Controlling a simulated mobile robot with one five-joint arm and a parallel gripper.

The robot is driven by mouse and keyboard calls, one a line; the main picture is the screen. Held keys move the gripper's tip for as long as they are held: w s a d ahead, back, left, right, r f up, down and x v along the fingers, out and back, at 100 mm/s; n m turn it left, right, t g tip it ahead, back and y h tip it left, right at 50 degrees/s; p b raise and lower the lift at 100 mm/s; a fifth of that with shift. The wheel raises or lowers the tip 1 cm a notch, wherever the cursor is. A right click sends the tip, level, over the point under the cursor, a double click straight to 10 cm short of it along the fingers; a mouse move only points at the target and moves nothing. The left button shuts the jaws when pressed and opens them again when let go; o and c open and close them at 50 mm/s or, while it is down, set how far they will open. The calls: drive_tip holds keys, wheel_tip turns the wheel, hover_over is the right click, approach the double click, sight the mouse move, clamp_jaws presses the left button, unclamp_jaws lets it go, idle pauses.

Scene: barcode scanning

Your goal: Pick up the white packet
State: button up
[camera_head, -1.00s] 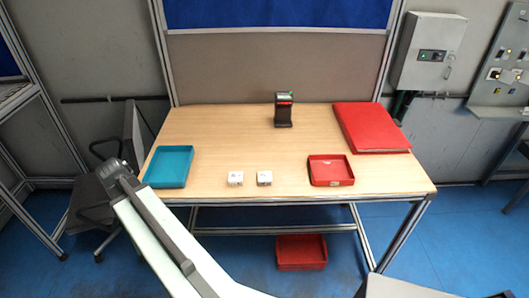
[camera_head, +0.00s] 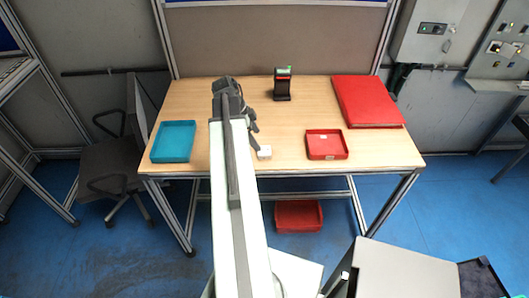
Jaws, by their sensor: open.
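One small white packet (camera_head: 264,152) lies near the front edge of the wooden table (camera_head: 300,125). A second white packet, seen a second ago to its left, is hidden behind my arm. My gripper (camera_head: 250,132) is over the front middle of the table, at the far end of my pale arm. A dark finger reaches down just up and left of the visible packet. My gripper is open, with its other finger mostly hidden by the arm. Whether it touches a packet cannot be told.
A teal tray (camera_head: 173,142) is at the table's left and a small red tray (camera_head: 326,145) at its right. A black scanner (camera_head: 282,84) stands at the back, beside a large red box (camera_head: 367,102). Another red tray (camera_head: 298,216) sits below the table.

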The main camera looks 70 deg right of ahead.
sight(263, 150)
drive_tip(key=b+x, duration=0.6)
drive_tip(key=x, duration=0.1)
drive_tip(key=shift+f, duration=0.3)
drive_tip(key=shift+r, duration=0.2)
drive_tip(key=c, duration=1.6)
